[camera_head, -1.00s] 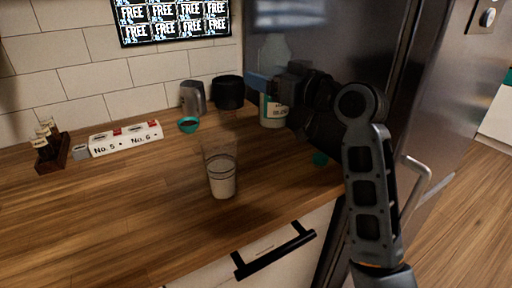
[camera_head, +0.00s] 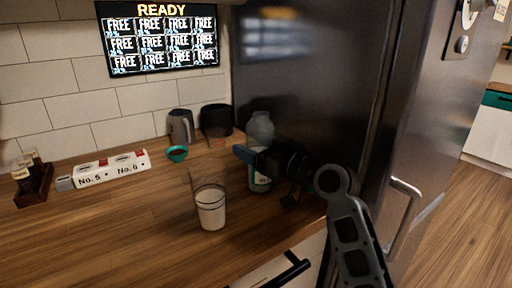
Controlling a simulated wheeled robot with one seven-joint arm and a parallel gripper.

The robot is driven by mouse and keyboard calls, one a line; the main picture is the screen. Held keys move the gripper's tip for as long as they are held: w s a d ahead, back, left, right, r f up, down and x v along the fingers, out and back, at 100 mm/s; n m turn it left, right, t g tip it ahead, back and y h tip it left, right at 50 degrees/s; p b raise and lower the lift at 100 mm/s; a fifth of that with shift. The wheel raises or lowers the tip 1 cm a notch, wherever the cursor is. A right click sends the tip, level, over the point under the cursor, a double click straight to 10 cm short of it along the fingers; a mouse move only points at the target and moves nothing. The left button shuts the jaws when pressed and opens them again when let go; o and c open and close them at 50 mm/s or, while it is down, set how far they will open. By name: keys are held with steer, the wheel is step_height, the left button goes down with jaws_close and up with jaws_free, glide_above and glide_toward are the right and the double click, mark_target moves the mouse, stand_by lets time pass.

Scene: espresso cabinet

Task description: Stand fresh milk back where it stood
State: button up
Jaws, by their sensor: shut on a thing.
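The fresh milk seems to be the clear jug-like bottle (camera_head: 260,128) with a teal and white label, at the right end of the wooden counter beside the fridge. My gripper (camera_head: 250,157) reaches it from the right and is shut on it, covering its middle. The bottle is upright; I cannot tell whether its base touches the counter. A clear glass (camera_head: 210,210) with pale liquid in its lower part stands on the counter in front and to the left.
A teal bowl (camera_head: 177,154), a grey metal pitcher (camera_head: 181,126) and a dark container (camera_head: 216,118) stand behind. A white numbered block (camera_head: 112,168) and a vial rack (camera_head: 34,180) are at left. The dark fridge (camera_head: 310,80) borders the right. The counter's front middle is clear.

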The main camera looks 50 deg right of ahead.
steer(key=shift+f, duration=0.1)
steer(key=o, duration=1.4)
steer(key=s+a+b, duration=0.1)
steer(key=s+b, duration=0.1)
steer(key=s, duration=1)
